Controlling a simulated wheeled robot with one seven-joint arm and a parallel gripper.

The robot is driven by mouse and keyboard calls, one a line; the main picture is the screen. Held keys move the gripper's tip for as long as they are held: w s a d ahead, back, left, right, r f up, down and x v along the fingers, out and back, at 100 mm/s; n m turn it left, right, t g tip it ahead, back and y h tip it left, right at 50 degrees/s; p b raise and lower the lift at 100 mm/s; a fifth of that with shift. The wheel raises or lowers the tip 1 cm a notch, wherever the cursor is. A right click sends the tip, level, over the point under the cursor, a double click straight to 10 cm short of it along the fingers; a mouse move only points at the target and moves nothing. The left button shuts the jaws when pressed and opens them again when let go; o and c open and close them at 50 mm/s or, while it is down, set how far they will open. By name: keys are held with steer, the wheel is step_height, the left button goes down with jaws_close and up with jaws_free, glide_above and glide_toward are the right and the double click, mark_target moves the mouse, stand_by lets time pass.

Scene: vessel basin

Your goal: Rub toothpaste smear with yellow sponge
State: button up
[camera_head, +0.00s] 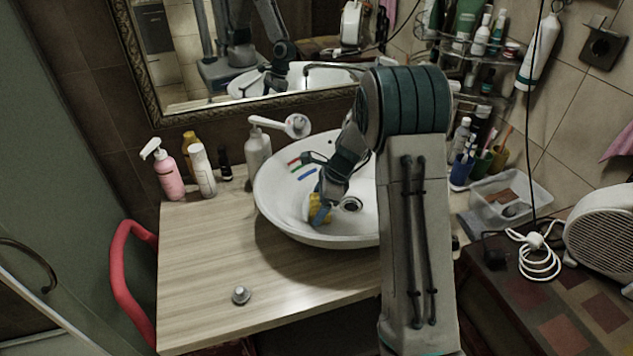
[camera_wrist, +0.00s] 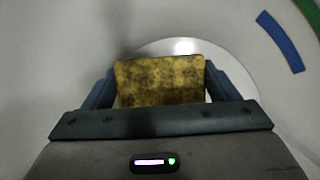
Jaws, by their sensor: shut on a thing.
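My gripper (camera_head: 324,198) is inside the white basin (camera_head: 276,204), low near its left inner wall. It is shut on the yellow sponge (camera_head: 318,212), which shows between the two fingers in the wrist view (camera_wrist: 160,80). I cannot tell whether the sponge touches the basin. Toothpaste smears lie on the basin's upper left inner wall: a red one (camera_head: 294,162), a green one and a blue one (camera_head: 307,174). The blue smear (camera_wrist: 281,41) and part of the green smear (camera_wrist: 308,12) show at the upper right of the wrist view, apart from the sponge.
The round drain (camera_head: 350,204) is right of the sponge. The faucet (camera_head: 297,125) reaches over the basin's back. Bottles, including a pink pump bottle (camera_head: 169,175), stand left of the basin. A small metal knob (camera_head: 240,295) lies on the wooden counter (camera_head: 205,270), whose front left is mostly clear.

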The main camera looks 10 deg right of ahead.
mark_target(318, 204)
steer(key=shift+r+p, duration=2.85)
steer(key=shift+r, duration=1.15)
